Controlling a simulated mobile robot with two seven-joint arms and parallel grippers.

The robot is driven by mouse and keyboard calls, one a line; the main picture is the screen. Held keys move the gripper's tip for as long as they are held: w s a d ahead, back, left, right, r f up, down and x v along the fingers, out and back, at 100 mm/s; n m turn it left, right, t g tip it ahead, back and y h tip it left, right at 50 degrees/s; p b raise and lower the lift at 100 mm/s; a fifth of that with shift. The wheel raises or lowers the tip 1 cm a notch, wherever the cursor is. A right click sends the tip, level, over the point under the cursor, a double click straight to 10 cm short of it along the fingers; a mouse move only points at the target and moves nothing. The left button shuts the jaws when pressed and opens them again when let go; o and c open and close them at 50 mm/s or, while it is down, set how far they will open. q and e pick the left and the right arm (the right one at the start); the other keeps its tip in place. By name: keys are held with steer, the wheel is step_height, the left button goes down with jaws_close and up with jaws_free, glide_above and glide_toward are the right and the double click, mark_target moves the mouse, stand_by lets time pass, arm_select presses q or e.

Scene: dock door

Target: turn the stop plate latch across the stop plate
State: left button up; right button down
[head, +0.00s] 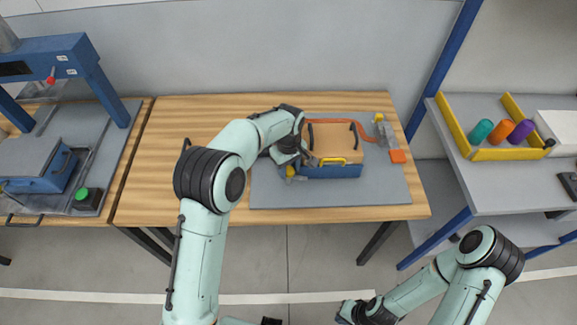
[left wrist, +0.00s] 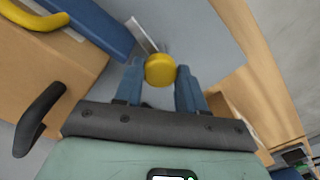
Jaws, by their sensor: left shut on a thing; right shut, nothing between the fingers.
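My left gripper (head: 292,163) is at the left front corner of a blue box with a tan top. In the left wrist view its two blue fingers (left wrist: 159,88) are shut on a round yellow knob (left wrist: 160,69), which I take to be the latch's knob. A thin grey metal strip (left wrist: 142,36) sticks out beyond the knob, beside the blue box wall. I cannot tell whether the strip is the latch or the stop plate. In the head view the yellow knob (head: 291,171) is partly hidden by the gripper. My right gripper (head: 345,311) is shut and empty, low over the floor.
The box (head: 330,171) with a yellow handle (head: 334,160) and black handles stands on a grey mat (head: 330,194) on a wooden table (head: 190,198). A shelf with a yellow tray (head: 481,154) stands further right. The mat's front is clear.

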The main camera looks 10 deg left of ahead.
arm_select(q)
steer(key=shift+n, duration=1.1)
steer(key=o, duration=1.1)
steer(key=shift+c, duration=0.2)
steer(key=shift+r, duration=0.1)
